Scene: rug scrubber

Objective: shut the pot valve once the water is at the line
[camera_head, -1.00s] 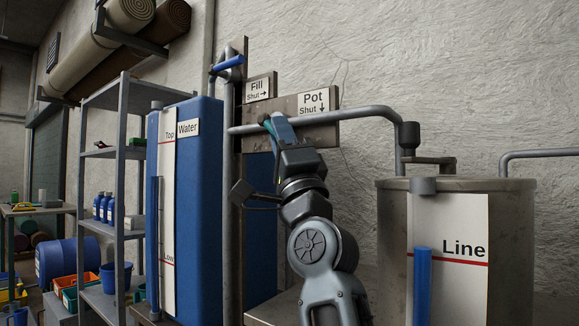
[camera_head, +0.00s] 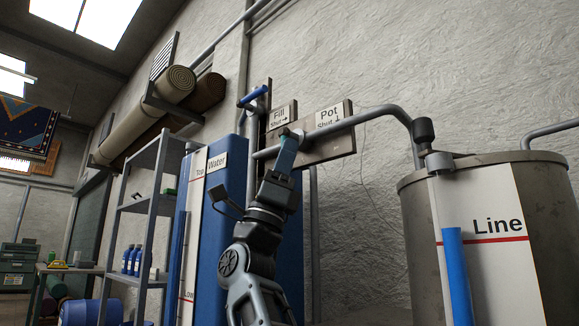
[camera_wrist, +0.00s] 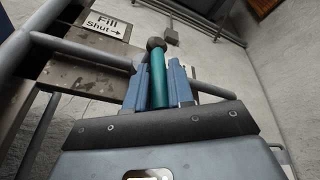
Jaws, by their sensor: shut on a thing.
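My gripper (camera_head: 288,146) is shut on the teal pot valve handle (camera_wrist: 158,78), its blue fingers on either side of it in the wrist view. The handle is on the grey pipe under the "Pot Shut" sign (camera_head: 329,116), whose arrow points down. In the head view the fingers hide most of the handle. The pot (camera_head: 417,226) stands at the right. Its white gauge strip (camera_head: 502,282) has a red line marked "Line" (camera_head: 505,239). The blue water column (camera_head: 456,275) has its top slightly above the red line in this view.
The blue water tank (camera_head: 234,190) stands left of my arm. A blue fill handle (camera_head: 254,95) is beside the "Fill Shut" sign (camera_head: 279,116), close to my gripper. A metal shelf (camera_head: 155,205) is further left. Rolled rugs (camera_head: 150,108) hang above.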

